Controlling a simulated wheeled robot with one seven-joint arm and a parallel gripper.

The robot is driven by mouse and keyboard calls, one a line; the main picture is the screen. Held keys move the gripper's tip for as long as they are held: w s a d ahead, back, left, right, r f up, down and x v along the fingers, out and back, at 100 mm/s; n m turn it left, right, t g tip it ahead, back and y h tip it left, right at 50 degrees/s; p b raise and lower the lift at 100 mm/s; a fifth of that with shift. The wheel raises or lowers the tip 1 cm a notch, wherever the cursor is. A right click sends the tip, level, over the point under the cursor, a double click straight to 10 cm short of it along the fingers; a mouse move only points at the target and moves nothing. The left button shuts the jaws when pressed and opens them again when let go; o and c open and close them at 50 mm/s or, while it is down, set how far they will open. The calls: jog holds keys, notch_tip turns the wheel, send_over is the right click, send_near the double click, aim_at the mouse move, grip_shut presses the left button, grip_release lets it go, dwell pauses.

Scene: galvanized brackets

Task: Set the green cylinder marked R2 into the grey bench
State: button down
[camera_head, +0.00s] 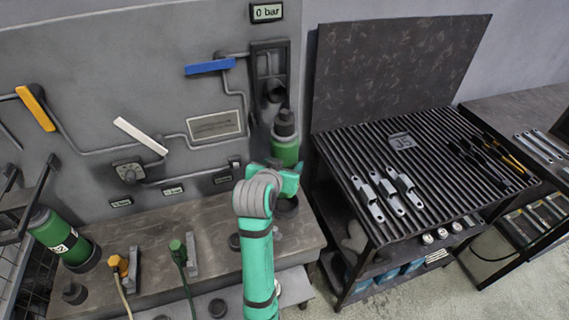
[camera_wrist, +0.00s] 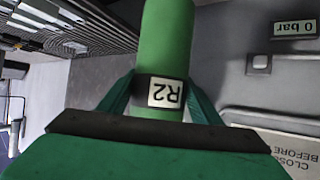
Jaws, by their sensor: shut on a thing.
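The green cylinder marked R2 (camera_wrist: 163,45) stands between my gripper's fingers in the wrist view, its white label facing the camera. In the head view this cylinder (camera_head: 286,152), with a black top, is upright at the bench's right end, below a black wall fixture (camera_head: 270,62). My gripper (camera_head: 285,180) is shut on it and hides its lower part. The grey bench (camera_head: 150,262) runs along the wall, with dark round sockets; one dark round piece (camera_head: 287,207) shows just below my gripper. I cannot tell whether the cylinder touches it.
Another green cylinder (camera_head: 62,238) leans at the left. Yellow (camera_head: 120,265) and green (camera_head: 178,250) hose fittings stand on the bench. The wall carries a blue lever (camera_head: 209,67), pipes and a "0 bar" display (camera_head: 266,12). A slatted table (camera_head: 440,215) with metal brackets stands right.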

jog(key=shift+f, duration=1.75)
jog(key=shift+s+f, duration=0.1)
jog(key=shift+f, duration=2.6)
jog(key=c, duration=0.6)
grip_release()
jog(key=shift+c, duration=0.2)
jog(key=shift+o, duration=0.6)
jog(key=shift+f, duration=0.25)
jog(key=v, duration=1.1)
jog(key=shift+r, duration=0.1)
